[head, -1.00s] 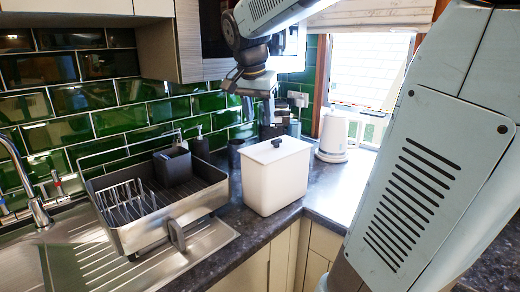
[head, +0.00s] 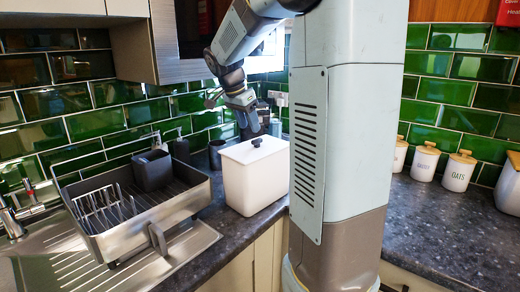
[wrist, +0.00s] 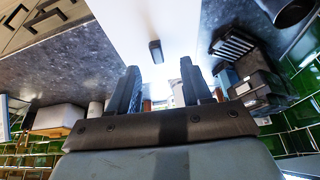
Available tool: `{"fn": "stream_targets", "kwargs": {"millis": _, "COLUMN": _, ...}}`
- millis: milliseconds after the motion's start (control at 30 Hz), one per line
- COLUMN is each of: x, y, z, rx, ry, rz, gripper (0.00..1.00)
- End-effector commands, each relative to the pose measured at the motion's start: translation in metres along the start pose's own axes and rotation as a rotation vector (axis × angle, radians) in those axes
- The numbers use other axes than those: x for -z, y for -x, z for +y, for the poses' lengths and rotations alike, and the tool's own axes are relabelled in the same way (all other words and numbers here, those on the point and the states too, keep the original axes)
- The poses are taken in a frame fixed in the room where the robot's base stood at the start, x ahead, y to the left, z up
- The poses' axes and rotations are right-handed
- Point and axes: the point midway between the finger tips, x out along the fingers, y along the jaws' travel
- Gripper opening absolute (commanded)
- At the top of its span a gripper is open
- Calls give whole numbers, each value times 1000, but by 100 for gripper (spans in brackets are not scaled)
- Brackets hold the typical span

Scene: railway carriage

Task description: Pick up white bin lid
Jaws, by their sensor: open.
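The white bin (head: 256,185) stands on the dark worktop with its white lid (head: 240,153) on top. A dark knob (head: 256,142) sits on the lid. In the wrist view the lid (wrist: 120,25) fills the upper middle and its knob (wrist: 155,50) shows just beyond my fingertips, roughly in line with the gap between them. My gripper (head: 249,130) is at the far side of the lid, close to the knob. In the wrist view my gripper (wrist: 160,78) is open and empty. Whether a finger touches the lid cannot be told.
A metal dish rack (head: 150,215) with a dark cutlery holder (head: 152,170) stands left of the bin. A dark cup (head: 217,154) is behind the bin, near the green tiled wall. White canisters (head: 458,171) stand at the right. The worktop (head: 430,225) at right front is clear.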

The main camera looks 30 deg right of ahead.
Motion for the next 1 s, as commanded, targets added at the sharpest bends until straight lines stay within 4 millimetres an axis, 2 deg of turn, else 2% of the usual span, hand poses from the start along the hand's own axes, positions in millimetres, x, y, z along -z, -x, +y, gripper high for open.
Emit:
{"fn": "stream_targets", "kwargs": {"millis": 267, "x": 1, "y": -18, "z": 1, "rx": -2, "ry": 0, "rz": -1, "gripper": 49}}
{"fn": "stream_targets", "kwargs": {"millis": 600, "x": 5, "y": -58, "z": 1, "rx": -1, "ry": 1, "rz": -2, "gripper": 49}}
{"fn": "stream_targets", "kwargs": {"millis": 900, "x": 5, "y": -62, "z": 1, "rx": 1, "ry": 1, "rz": -1, "gripper": 49}}
{"fn": "stream_targets", "kwargs": {"millis": 1000, "x": 5, "y": -62, "z": 1, "rx": 1, "ry": 2, "rz": -1, "gripper": 39}}
